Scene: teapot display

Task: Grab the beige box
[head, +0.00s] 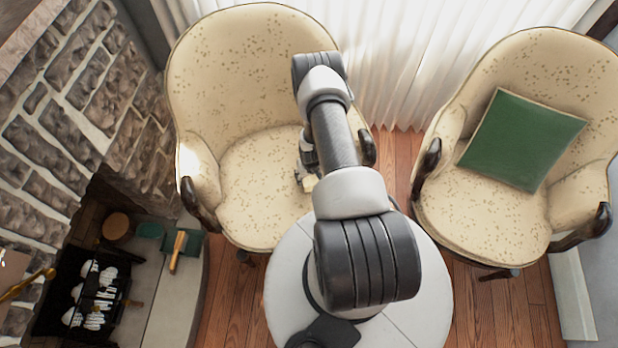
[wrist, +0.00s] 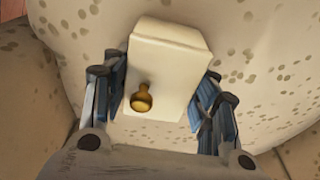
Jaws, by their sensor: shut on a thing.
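The beige box (wrist: 168,62) is a pale block with a small round brass knob (wrist: 141,98) on its near face. In the wrist view it sits between the two fingers of my gripper (wrist: 160,103), which is shut on it. The speckled cream chair seat (wrist: 265,75) is behind the box; I cannot tell whether the box touches it. In the head view my gripper (head: 305,178) is over the left armchair (head: 240,60), mostly hidden by my arm. Only a small pale bit of the box (head: 309,183) shows there.
A second armchair (head: 483,215) with a green cushion (head: 522,140) stands at the right. A stone fireplace (head: 60,110) is at the left, with a brass-handled tool (head: 178,250) on its hearth. Wooden floor (head: 235,300) shows between them. White curtains (head: 420,50) hang behind.

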